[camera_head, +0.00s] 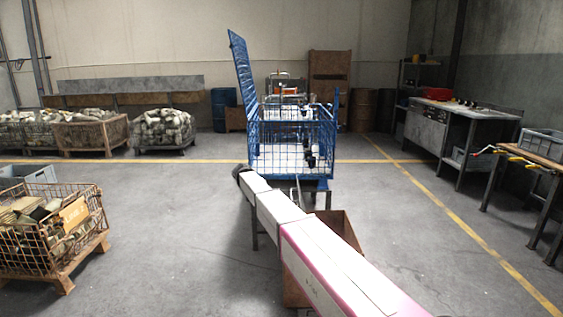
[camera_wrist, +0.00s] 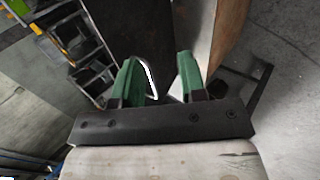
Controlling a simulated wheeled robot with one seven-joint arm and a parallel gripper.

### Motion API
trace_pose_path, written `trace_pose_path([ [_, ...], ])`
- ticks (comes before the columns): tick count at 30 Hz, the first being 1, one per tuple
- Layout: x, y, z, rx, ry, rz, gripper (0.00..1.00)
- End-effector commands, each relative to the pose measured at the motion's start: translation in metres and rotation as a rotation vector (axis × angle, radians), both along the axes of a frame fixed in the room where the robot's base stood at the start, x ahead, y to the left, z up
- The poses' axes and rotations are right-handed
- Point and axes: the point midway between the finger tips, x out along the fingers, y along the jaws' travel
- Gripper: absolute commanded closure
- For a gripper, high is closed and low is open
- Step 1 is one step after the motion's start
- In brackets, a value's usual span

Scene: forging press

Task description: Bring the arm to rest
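My arm (camera_head: 300,235) reaches from the lower right of the head view toward the middle, ending in a dark joint in front of a blue wire cage. My gripper (camera_wrist: 157,85) shows in the wrist view with its two green fingers apart. I see nothing clamped between them. A bent bright metal rod (camera_wrist: 151,76) passes close beside the left finger; whether they touch I cannot tell. I cannot make out the fingers in the head view.
The blue cage (camera_head: 288,150) stands ahead on a stand. A brown box (camera_head: 340,222) is partly hidden behind my arm. A wire crate (camera_head: 40,240) stands at left, a workbench (camera_head: 545,155) at right. Grey floor (camera_head: 150,215) is clear between crate and arm.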

Motion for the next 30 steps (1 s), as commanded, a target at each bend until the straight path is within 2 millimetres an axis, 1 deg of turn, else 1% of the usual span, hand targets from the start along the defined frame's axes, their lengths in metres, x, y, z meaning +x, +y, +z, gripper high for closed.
trace_pose_path([
  [1, -0.008, -0.009, -0.004, 0.01, 0.006, 0.002, 0.62],
  [4, -0.017, -0.022, -0.012, 0.033, 0.015, 0.005, 0.62],
  [8, -0.036, -0.046, -0.027, 0.075, 0.032, 0.01, 0.62],
  [11, -0.054, -0.069, -0.04, 0.115, 0.044, 0.015, 0.62],
  [14, -0.078, -0.094, -0.054, 0.166, 0.058, 0.019, 0.62],
  [17, -0.114, -0.127, -0.072, 0.237, 0.073, 0.022, 0.62],
  [18, -0.133, -0.142, -0.081, 0.272, 0.076, 0.022, 0.62],
  [20, -0.165, -0.166, -0.093, 0.332, 0.08, 0.022, 0.62],
  [21, -0.186, -0.18, -0.1, 0.374, 0.08, 0.023, 0.62],
  [23, -0.219, -0.2, -0.11, 0.438, 0.075, 0.02, 0.62],
  [24, -0.241, -0.212, -0.116, 0.48, 0.069, 0.017, 0.62],
  [27, -0.288, -0.234, -0.125, 0.573, 0.045, 0.01, 0.62],
  [30, -0.324, -0.248, -0.129, 0.645, 0.017, 0.0, 0.62],
])
